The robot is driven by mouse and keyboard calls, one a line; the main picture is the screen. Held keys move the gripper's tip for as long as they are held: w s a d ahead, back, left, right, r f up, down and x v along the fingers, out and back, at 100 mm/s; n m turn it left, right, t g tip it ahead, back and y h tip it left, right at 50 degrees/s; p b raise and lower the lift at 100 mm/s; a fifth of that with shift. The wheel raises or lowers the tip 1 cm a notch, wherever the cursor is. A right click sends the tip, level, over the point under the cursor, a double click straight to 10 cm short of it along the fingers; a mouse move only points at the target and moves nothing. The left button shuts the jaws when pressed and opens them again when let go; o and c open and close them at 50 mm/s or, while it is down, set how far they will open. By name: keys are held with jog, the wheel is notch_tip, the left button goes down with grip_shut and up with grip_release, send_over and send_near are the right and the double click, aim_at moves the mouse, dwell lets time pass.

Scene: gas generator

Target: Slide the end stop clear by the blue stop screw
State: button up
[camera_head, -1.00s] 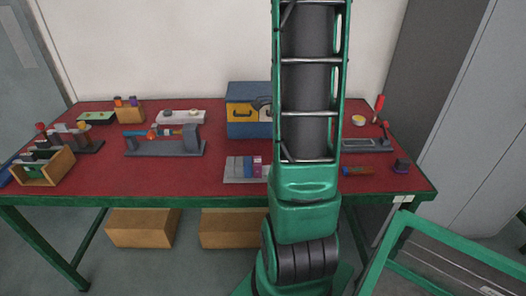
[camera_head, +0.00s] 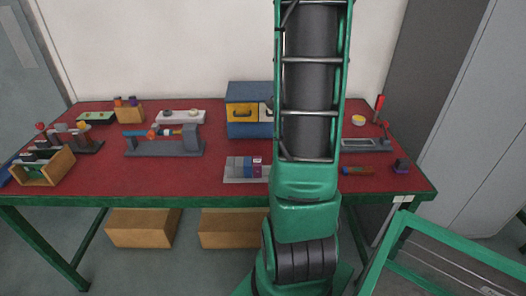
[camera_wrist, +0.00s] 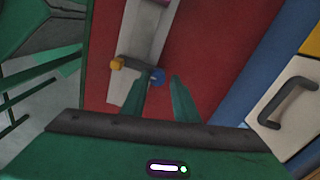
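In the wrist view, a blue screw head (camera_wrist: 157,76) sits at the right end of a dark crosspiece, the likely end stop (camera_wrist: 136,68). An orange knob (camera_wrist: 117,63) is at its left end. The crosspiece lies across a pale grey rail (camera_wrist: 145,35) on the red tabletop. My gripper (camera_wrist: 158,82) is open, its two green fingers apart, with the blue screw head at or just beyond the gap between their tips. I cannot tell whether they touch it. In the head view my own arm hides the gripper and the stop.
A blue chest (camera_head: 249,129) with a yellow drawer stands behind; its white drawer front (camera_wrist: 285,90) is right of my fingers. A grey base with coloured blocks (camera_head: 247,170) shows left of my arm. A grey fixture (camera_head: 151,147) stands farther left. Red tabletop (camera_head: 200,180) is clear between them.

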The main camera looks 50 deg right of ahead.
jog(key=shift+o, duration=1.3)
jog(key=shift+a, duration=0.1)
jog(key=shift+r, duration=3.45)
jog(key=shift+a, duration=0.15)
